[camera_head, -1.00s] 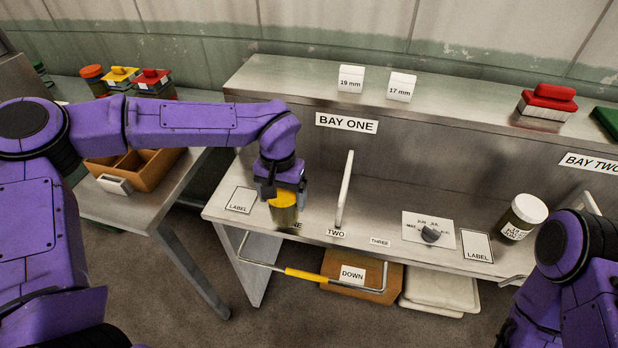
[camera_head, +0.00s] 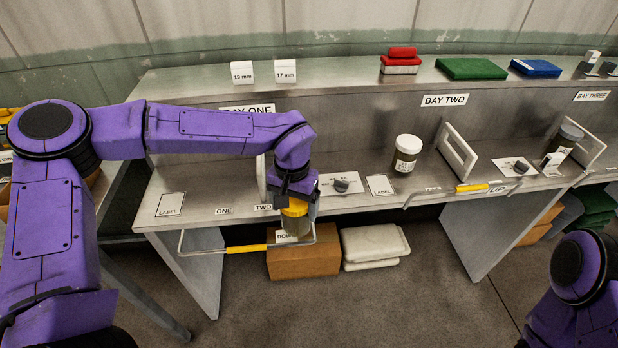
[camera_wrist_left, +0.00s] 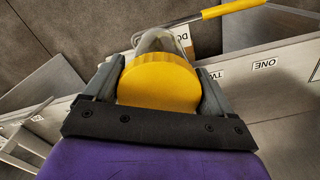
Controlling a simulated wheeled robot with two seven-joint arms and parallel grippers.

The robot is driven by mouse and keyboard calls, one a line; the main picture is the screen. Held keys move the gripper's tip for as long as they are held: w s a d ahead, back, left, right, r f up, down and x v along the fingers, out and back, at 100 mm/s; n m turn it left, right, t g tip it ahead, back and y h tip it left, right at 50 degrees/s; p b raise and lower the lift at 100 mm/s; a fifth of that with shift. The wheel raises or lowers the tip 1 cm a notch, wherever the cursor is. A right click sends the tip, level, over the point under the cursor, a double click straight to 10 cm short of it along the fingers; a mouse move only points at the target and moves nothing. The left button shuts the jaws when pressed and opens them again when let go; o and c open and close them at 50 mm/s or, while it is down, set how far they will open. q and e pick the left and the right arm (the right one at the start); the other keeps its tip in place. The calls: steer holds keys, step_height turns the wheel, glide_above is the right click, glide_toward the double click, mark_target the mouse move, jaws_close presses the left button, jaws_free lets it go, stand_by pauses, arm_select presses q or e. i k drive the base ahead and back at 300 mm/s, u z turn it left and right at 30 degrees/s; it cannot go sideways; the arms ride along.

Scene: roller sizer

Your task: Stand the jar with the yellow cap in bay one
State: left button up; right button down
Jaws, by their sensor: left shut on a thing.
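My left gripper (camera_head: 292,198) is shut on the jar with the yellow cap (camera_head: 295,222). The jar hangs upright below the fingers, at the bench's front edge, just right of the TWO label. The fingers hide part of it. In the left wrist view its yellow cap (camera_wrist_left: 160,83) sits between the two fingers (camera_wrist_left: 158,95). Bay one, under the BAY ONE sign (camera_head: 240,109), is partly hidden behind my left arm. Its shelf (camera_head: 205,185) shows a LABEL card and ONE and TWO labels. My right gripper is out of view.
A knob (camera_head: 341,185) sits on a printed plate. A bar with a yellow grip (camera_head: 246,248) juts from the bench front, above a brown box (camera_head: 303,262). A white divider (camera_head: 456,152) stands farther right.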

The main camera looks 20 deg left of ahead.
mark_target(215, 184)
steer(key=z, duration=2.6)
steer(key=k, duration=1.6)
steer(key=u, duration=1.75)
steer(key=i, duration=0.5)
steer(key=u, duration=0.1)
